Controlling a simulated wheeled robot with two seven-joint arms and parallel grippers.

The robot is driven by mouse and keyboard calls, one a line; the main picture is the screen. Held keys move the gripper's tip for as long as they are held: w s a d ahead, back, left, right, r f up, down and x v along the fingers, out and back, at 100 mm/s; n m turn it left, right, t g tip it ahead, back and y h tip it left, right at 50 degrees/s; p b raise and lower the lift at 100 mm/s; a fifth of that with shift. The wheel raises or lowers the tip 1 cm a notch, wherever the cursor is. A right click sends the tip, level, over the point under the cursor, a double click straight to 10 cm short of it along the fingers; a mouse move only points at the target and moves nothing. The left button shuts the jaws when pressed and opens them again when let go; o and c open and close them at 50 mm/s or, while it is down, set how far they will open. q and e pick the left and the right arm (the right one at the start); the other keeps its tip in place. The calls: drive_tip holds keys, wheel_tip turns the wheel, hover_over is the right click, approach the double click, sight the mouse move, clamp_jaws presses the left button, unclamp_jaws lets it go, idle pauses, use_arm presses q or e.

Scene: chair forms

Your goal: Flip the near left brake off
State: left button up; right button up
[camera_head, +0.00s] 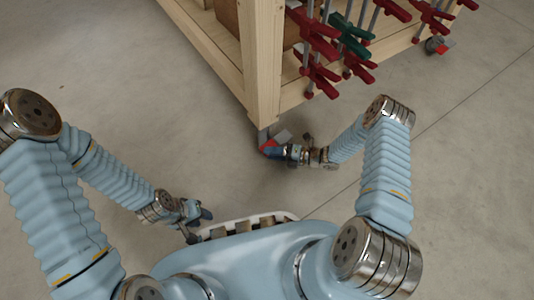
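The near left caster (267,146) sits under the near leg of the wooden bench, with red and grey parts showing. A grey flat piece (283,135), which looks like its brake pedal, sticks out to the right. My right gripper (279,150) is low at the caster, its tip against or just beside the red part. Its fingers are too small and overlapped to tell whether they are open or shut, or whether they touch. My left gripper (200,225) is away to the lower left, its dark fingers apart and empty.
The wooden bench (262,60) fills the top, with several red and green clamps (318,35) hanging on its right side. Another caster (437,45) with red and grey parts stands at the far right. The concrete floor (120,90) is clear to the left and right.

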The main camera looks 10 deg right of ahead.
drive_tip(key=shift+x, duration=1.15)
clamp_jaws()
